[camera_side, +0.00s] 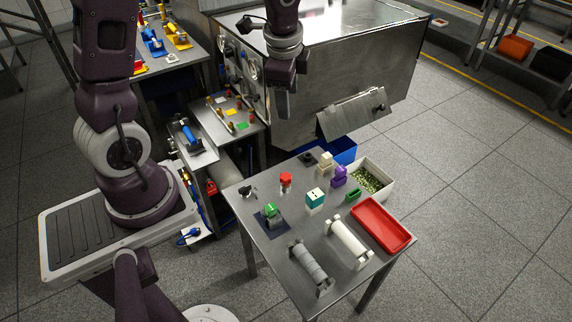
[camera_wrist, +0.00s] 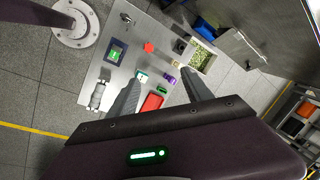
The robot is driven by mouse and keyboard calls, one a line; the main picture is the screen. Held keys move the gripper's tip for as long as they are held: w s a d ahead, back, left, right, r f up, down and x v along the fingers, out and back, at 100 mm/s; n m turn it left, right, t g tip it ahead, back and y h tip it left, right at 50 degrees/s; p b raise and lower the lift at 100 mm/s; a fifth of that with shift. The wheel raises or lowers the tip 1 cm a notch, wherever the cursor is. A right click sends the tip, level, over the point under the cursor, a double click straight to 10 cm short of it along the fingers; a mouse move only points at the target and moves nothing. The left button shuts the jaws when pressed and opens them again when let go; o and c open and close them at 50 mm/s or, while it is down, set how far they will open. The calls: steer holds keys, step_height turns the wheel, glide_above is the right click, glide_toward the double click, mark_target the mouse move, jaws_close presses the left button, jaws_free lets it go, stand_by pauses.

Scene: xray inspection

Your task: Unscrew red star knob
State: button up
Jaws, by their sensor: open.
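A small red-topped piece (camera_side: 286,179) with a pale lower part stands upright on the steel table, left of the middle. I take it for the red star knob, but its star shape is too small to make out. It shows as a red patch in the wrist view (camera_wrist: 148,47). My gripper (camera_side: 284,84) hangs high above the table in front of the steel cabinet, well apart from the knob. In the wrist view my gripper (camera_wrist: 160,92) has its two fingers spread, with nothing held between them.
The steel table (camera_side: 262,246) also holds a green part (camera_side: 271,210), a teal-and-white block (camera_side: 315,199), a purple part (camera_side: 340,176), two rollers, a red tray (camera_side: 381,224) and a white bin (camera_side: 385,181). The large steel cabinet (camera_side: 330,60) stands behind my gripper.

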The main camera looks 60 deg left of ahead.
mark_target(286, 176)
steer(key=a+f+m, duration=0.1)
steer(key=f+m, duration=0.1)
steer(key=f, duration=0.9)
steer(key=w+a+f+m+g+h, duration=0.1)
steer(key=f+m, duration=0.2)
steer(key=f, duration=0.8)
steer(key=w+a+f+m+g+h, duration=0.1)
steer(key=a+f+m, duration=0.1)
steer(key=f, duration=0.9)
steer(key=shift+w+m, duration=0.1)
steer(key=shift+m, duration=0.2)
steer(key=shift+r, duration=0.1)
jaws_close()
